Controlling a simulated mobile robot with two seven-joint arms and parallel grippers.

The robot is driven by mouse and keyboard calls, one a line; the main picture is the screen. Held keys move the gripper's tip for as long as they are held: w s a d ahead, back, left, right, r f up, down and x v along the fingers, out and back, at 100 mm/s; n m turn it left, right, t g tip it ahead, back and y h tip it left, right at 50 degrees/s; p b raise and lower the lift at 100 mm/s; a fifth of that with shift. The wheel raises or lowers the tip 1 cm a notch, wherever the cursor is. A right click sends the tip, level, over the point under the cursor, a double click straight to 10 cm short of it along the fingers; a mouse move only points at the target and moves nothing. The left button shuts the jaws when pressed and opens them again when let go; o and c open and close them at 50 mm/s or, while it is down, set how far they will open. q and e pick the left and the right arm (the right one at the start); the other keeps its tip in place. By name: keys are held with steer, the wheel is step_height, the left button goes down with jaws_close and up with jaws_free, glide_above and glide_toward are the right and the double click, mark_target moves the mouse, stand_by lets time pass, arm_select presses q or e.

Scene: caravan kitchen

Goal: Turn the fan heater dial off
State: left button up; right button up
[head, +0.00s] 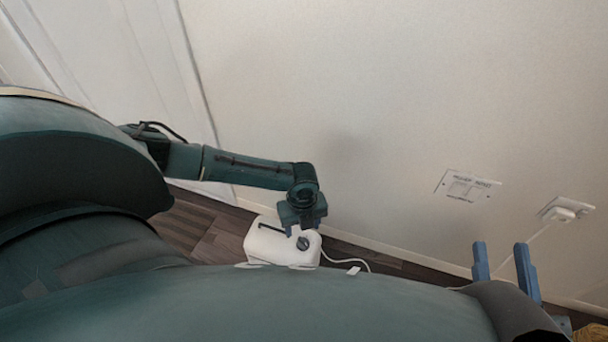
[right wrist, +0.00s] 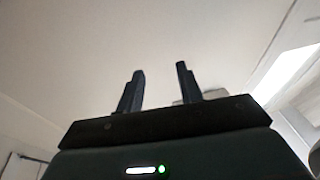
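The white fan heater (head: 262,245) stands on the floor against the wall, in the lower middle of the head view. Its dark round dial (head: 303,243) is on top, near the right end; I cannot read its setting. My left gripper (head: 300,226) hangs just above the heater, close to the dial, and hides part of the top. I cannot tell whether it touches the dial or how far its fingers are apart. My right gripper (head: 503,262) is at the lower right, far from the heater. Its fingers are apart and empty, as the right wrist view (right wrist: 159,90) also shows.
A white cord (head: 345,262) runs from the heater to the right. A socket with a white plug (head: 563,213) and a labelled plate (head: 467,187) are on the wall (head: 400,100). My own body covers the near floor. A white door panel (head: 120,60) is at the left.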

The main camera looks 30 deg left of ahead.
arm_select(q)
step_height(320, 180, down, 6)
steer(key=b, duration=0.2)
steer(key=shift+b, duration=0.3)
step_height(320, 180, down, 2)
steer(key=shift+b, duration=0.45)
steer(key=shift+f, duration=0.3)
arm_select(e)
steer(key=shift+w+a+r+n+t+y, duration=0.1)
steer(key=shift+w+r+n+t+y, duration=0.2)
steer(key=shift+r+y, duration=0.2)
steer(key=shift+w+r+n+t+y, duration=0.2)
steer(key=shift+r+t+y, duration=0.15)
steer(key=shift+r, duration=0.2)
arm_select(q)
steer(key=c, duration=1)
